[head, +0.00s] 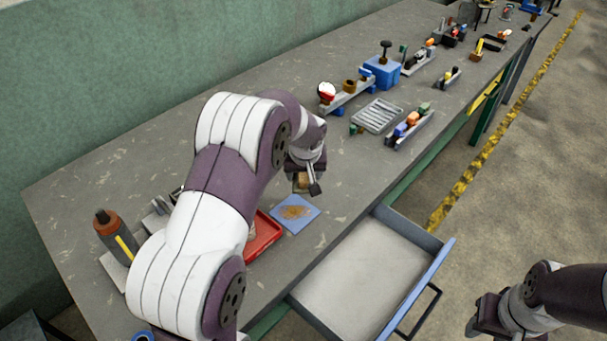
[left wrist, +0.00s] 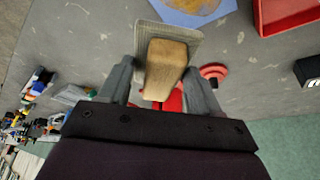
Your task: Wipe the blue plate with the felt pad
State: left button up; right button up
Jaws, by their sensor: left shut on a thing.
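The blue plate (head: 295,227) lies flat on the grey bench, with a brown smear in its middle. It also shows at the top edge of the left wrist view (left wrist: 174,13), partly cut off. My left gripper (head: 308,187) is shut on the felt pad, a wooden block (left wrist: 165,62) over a grey felt base (left wrist: 195,45). In the head view the felt pad (head: 302,180) shows just beyond the plate, partly hidden by the gripper; I cannot tell its height above the bench. My right gripper (head: 484,318) is at the lower right, away from the bench; its jaws are unclear.
A red tray (head: 263,241) lies left of the plate, partly behind my left arm. An open drawer (head: 443,262) juts out below the bench front. A grey rack (head: 377,115), a blue box (head: 382,72) and several small parts stand farther along. Bare bench lies beyond the plate.

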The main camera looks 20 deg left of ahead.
pick_arm(q)
jog(key=shift+s+d+f+b, duration=0.25)
jog(key=shift+f+b, duration=0.05)
jog(key=shift+f, duration=0.1)
jog(key=b, duration=0.4)
send_over(304, 200)
jog(key=s, duration=0.1)
jog(key=f, duration=0.5)
jog(key=shift+d+f, duration=0.3)
jog(key=shift+d, duration=0.05)
jog(key=shift+f, duration=0.1)
jog(key=shift+f+b, duration=0.75)
jog(key=shift+f, duration=0.2)
